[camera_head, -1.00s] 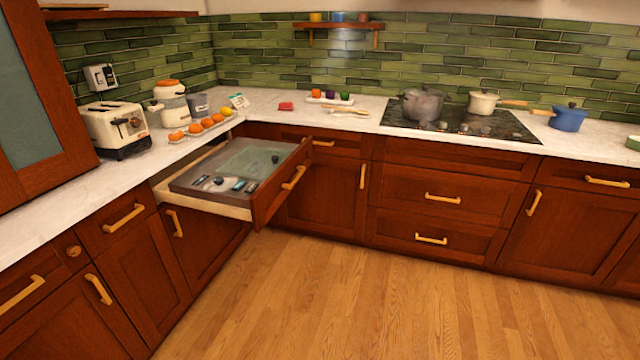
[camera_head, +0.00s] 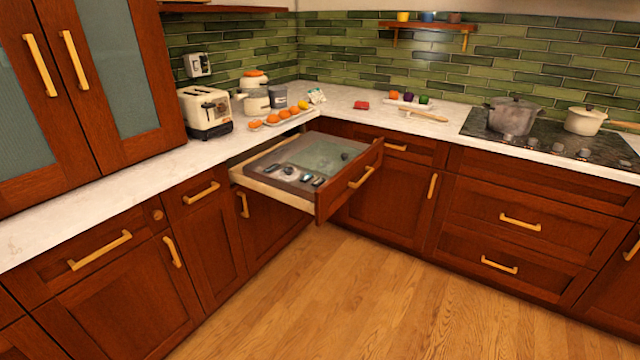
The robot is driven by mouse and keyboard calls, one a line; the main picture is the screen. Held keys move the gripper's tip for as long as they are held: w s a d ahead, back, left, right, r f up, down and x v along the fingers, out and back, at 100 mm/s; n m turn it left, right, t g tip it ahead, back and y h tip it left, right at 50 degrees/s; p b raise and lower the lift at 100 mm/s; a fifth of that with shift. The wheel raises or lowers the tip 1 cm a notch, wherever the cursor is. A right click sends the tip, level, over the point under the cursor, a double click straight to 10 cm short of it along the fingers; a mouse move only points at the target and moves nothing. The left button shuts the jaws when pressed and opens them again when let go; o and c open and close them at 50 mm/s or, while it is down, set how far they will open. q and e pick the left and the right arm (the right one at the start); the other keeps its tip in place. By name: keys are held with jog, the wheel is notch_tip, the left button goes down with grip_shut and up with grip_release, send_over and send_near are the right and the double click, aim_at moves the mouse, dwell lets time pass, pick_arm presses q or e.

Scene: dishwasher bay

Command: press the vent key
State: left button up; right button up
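An open drawer (camera_head: 348,187) stands out from the corner cabinets, below the white countertop. Inside it sits a grey appliance panel (camera_head: 276,174) with a glassy greenish top (camera_head: 322,156), a round dial and several small dark and teal keys (camera_head: 307,178) along its near left side. The key labels are too small to read, so I cannot tell which one is the vent key. Neither of my grippers shows in the head view.
A toaster (camera_head: 205,112), canisters (camera_head: 256,103) and a tray of oranges (camera_head: 288,116) stand on the counter behind the drawer. A pot (camera_head: 512,116) sits on the cooktop at right. The wooden floor (camera_head: 370,290) before the drawer is clear.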

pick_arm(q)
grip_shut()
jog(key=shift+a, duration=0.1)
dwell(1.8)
